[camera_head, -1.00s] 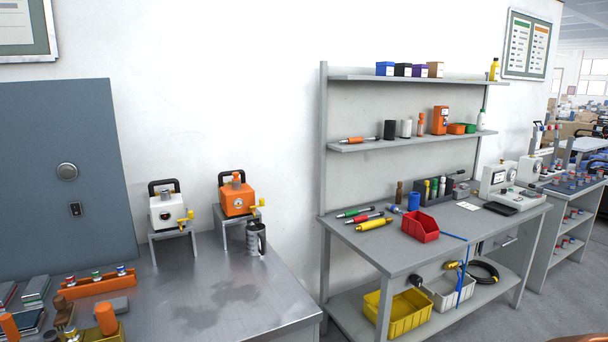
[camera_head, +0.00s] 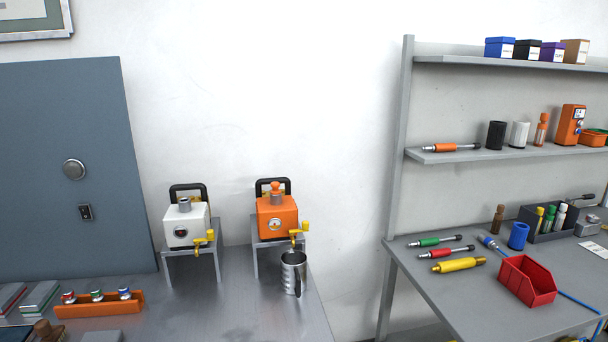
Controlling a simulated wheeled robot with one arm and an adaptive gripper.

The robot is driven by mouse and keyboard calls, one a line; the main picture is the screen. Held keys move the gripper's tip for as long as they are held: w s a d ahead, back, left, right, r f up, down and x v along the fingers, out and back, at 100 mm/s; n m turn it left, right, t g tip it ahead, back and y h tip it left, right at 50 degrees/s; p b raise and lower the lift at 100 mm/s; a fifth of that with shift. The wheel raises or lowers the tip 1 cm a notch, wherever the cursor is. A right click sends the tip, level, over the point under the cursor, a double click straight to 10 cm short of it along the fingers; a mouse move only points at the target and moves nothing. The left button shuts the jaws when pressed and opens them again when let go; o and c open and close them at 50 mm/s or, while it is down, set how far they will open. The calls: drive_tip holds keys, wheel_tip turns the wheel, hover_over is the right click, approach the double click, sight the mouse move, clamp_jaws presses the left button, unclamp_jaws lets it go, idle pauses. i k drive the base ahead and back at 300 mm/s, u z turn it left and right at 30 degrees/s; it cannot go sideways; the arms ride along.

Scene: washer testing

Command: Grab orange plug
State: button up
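An orange plug-like piece (camera_head: 276,187) sits upright on top of the orange box unit (camera_head: 277,217), in front of its black handle. The unit stands on a grey metal stand (camera_head: 255,262) on the left table and has a yellow tap (camera_head: 303,230) on its right. A white box unit (camera_head: 186,224) with a grey top piece stands to its left. My gripper is not in view.
A metal mug (camera_head: 293,272) stands below the orange unit's tap. An orange rack (camera_head: 100,305) with several capped pieces is at the lower left. A shelved workbench (camera_head: 425,280) with tools and a red bin (camera_head: 527,282) stands to the right, across a gap.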

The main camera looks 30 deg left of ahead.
sight(275, 191)
drive_tip(key=i, duration=1.25)
drive_tip(key=u, duration=3.35)
